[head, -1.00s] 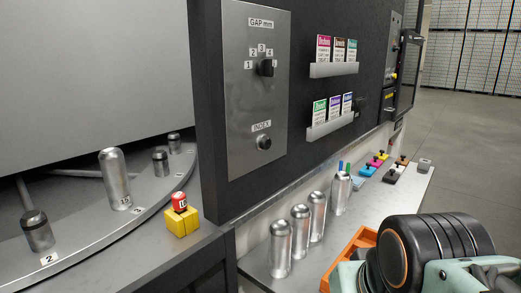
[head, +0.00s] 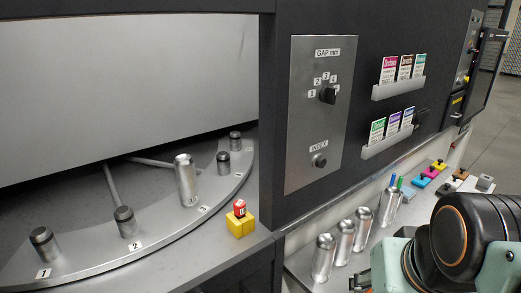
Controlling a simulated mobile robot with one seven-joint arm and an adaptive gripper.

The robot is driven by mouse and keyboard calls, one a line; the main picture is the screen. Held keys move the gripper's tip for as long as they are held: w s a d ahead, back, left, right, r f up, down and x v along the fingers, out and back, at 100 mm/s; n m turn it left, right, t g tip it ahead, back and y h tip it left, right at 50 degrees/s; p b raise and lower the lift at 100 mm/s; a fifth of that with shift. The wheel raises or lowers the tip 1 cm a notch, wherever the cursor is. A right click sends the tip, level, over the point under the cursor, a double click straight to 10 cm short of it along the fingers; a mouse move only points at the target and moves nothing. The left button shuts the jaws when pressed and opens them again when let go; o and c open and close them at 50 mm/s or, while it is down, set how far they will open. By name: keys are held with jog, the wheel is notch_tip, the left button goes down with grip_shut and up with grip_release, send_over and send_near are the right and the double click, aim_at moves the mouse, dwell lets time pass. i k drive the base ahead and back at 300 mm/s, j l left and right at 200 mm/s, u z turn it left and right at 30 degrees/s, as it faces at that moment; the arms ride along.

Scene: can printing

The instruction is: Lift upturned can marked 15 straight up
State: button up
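A silver can (head: 186,180) stands upside down over the post at station 3 of the curved turntable (head: 75,268). Several bare posts with dark tops stand beside it, such as the one at station 2 (head: 125,221). Several more silver cans stand in a row on the side shelf, among them the nearest one (head: 323,257) and the farthest one (head: 389,206). No marking 15 is readable on any can. My gripper is out of view; only part of my arm shows at the lower right, apart from the turntable can.
Coloured small blocks (head: 430,172) lie along the shelf's far end.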

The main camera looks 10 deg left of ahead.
aim_at(184, 164)
jog(key=u, duration=1.25)
jog(key=i+j+z, duration=0.15)
jog(key=z, duration=0.25)
jog(key=i+j+z, duration=0.1)
jog(key=j+z, duration=0.15)
jog(key=z, duration=0.2)
